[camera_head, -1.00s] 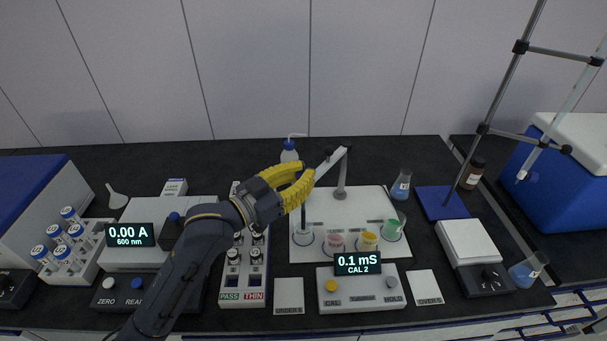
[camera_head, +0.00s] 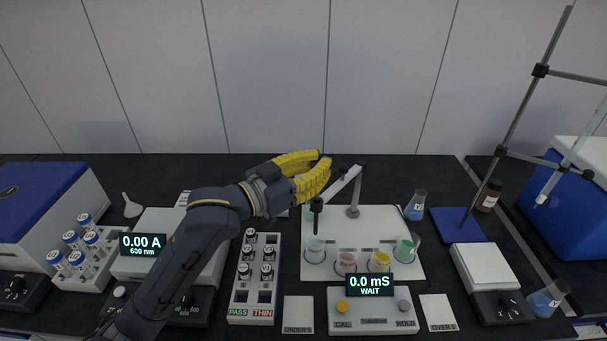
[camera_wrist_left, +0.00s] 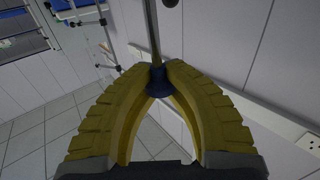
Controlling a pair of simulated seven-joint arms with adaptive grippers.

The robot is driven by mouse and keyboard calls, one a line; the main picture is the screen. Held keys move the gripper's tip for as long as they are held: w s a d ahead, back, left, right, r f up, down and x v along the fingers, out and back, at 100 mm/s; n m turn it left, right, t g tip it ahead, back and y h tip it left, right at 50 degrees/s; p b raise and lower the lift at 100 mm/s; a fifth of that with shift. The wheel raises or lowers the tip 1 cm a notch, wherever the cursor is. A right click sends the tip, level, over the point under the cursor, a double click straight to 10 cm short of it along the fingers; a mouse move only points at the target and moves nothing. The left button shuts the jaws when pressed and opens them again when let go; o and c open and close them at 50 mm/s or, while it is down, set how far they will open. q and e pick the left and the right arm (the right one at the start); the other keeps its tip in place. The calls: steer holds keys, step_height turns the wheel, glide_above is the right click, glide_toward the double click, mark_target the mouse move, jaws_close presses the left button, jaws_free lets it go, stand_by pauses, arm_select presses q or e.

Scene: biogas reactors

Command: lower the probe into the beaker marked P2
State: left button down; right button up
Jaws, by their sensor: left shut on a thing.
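The dark probe (camera_head: 316,207) hangs upright from the pale jointed arm of a stand (camera_head: 353,195). Its lower end shows just over the leftmost, clear beaker (camera_head: 314,252); I cannot tell whether it is clear of the rim. To the right stand beakers with pink (camera_head: 346,262), yellow (camera_head: 380,261) and green (camera_head: 405,250) liquid. Their markings are too small to read, so I cannot tell which is P2. My left gripper (camera_head: 326,166) is shut on a dark blue knob (camera_wrist_left: 160,82) with a grey rod, above the probe. My right gripper is not in view.
The meter (camera_head: 372,310) reads 0.0 mS, WAIT. A vial rack (camera_head: 240,298) stands left of the white board (camera_head: 388,218). A flask (camera_head: 416,207) and a blue-based stand (camera_head: 448,228) are to the right. The board's back right is clear.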

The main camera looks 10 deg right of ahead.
arm_select(q)
steer(key=shift+r, duration=0.55)
steer(key=c, duration=1)
jaws_free()
steer(key=shift+r, duration=0.15)
steer(key=shift+c, duration=0.2)
steer(key=f+v, duration=0.1)
steer(key=v, duration=1)
steer(key=shift+a, duration=0.4)
steer(key=shift+f, duration=0.1)
